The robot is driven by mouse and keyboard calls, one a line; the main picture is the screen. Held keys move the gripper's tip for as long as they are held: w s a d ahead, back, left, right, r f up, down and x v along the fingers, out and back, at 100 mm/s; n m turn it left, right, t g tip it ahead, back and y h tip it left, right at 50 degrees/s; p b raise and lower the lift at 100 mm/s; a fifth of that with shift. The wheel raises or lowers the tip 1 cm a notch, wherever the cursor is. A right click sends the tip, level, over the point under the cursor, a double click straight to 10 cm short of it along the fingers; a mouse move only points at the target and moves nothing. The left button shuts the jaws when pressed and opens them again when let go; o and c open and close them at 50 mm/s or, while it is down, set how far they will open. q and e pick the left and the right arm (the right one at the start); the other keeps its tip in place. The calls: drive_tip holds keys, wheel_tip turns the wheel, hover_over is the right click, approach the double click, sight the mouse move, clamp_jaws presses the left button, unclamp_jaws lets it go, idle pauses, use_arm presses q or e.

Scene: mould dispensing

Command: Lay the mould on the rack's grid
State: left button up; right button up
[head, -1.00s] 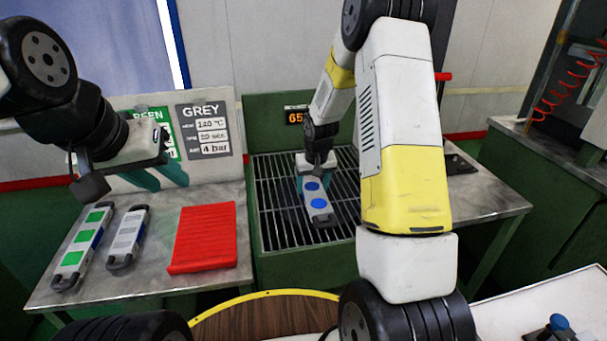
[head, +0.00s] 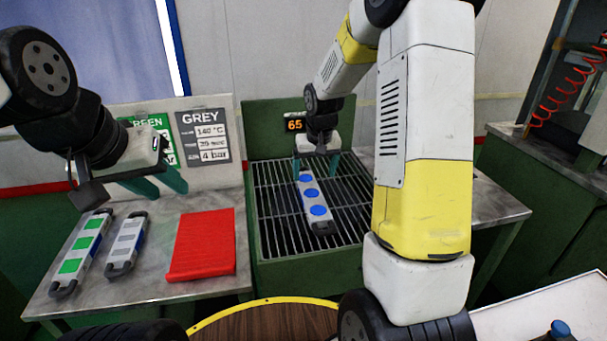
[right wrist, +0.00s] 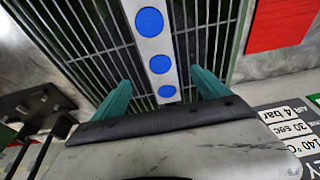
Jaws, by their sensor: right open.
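The mould (head: 315,200), a light grey bar with three blue discs and dark end handles, lies lengthwise on the rack's grid (head: 350,215). In the right wrist view the mould (right wrist: 157,45) lies across the grid bars (right wrist: 208,35). My right gripper (head: 315,169) is open at the mould's far end. Its teal fingers stand on either side of the mould with a gap to each, as the right wrist view shows (right wrist: 160,85). The far handle is hidden. My left gripper (head: 160,186) is open and empty above the left table.
On the left table (head: 150,285) lie a mould with green panels (head: 78,250), a mould with grey panels (head: 127,243) and a red ribbed mat (head: 203,245). Behind stand a GREY settings sign (head: 204,138) and a display reading 65 (head: 294,125). The grid around the mould is clear.

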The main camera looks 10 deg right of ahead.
drive_tip(key=s+r+t, duration=0.1)
drive_tip(key=s+r, duration=1.3)
drive_tip(key=r, duration=0.1)
drive_tip(key=s+a+r+t+y, duration=0.1)
drive_tip(key=s, duration=0.5)
drive_tip(key=s+a+r+t+y, duration=0.1)
drive_tip(key=s+r, duration=0.1)
drive_tip(key=s, duration=0.5)
drive_tip(key=shift+s+a, duration=0.25)
drive_tip(key=shift+d, duration=0.1)
